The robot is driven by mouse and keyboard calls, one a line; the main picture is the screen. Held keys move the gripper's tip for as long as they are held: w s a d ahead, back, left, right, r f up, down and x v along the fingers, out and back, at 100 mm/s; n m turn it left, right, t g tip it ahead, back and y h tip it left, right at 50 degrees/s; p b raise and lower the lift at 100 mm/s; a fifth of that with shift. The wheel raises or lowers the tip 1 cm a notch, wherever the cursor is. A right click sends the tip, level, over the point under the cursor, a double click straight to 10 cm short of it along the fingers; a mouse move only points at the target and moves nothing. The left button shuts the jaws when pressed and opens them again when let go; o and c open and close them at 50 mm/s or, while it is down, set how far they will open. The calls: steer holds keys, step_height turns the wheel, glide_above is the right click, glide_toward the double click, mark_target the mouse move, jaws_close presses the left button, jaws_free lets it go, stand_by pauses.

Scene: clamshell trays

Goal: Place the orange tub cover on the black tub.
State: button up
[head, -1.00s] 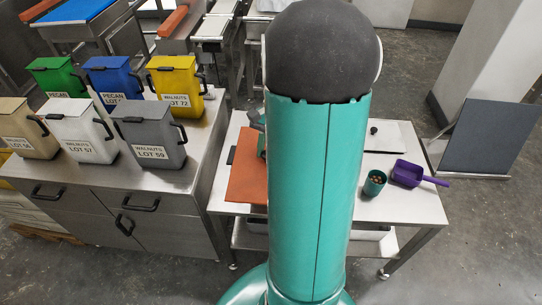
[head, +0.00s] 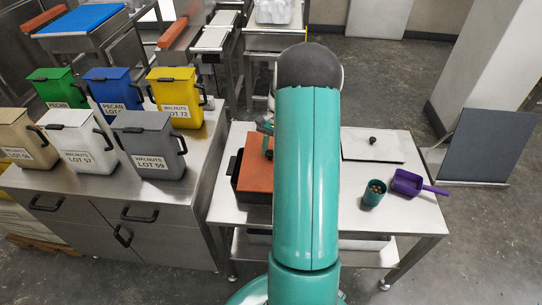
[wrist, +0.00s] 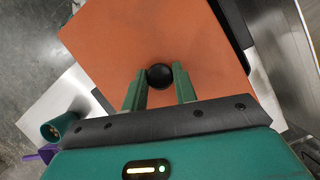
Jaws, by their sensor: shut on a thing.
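The orange tub cover (head: 257,168) is a flat square with a round black knob (wrist: 160,76) at its middle. My gripper (wrist: 161,84) is shut on that knob, one green finger on each side. The black tub (head: 234,182) is under the cover on the steel table; its dark wall shows at the left and front in the head view. In the wrist view a black edge (wrist: 232,22) shows past the cover's upper right side. I cannot tell whether the cover rests on the rim or hangs just above it. My arm hides the right part of both.
On the same table (head: 330,215) are a teal cup (head: 374,193) with small brown pieces, a purple scoop (head: 407,183) and a white panel (head: 352,146) with a black knob. A counter at left holds several lidded bins (head: 150,145). The table's front right is clear.

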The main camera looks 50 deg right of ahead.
mark_target(272, 151)
steer(key=shift+f, duration=1.55)
steer(key=shift+f, duration=0.3)
steer(key=o, duration=1.1)
steer(key=shift+c, duration=0.2)
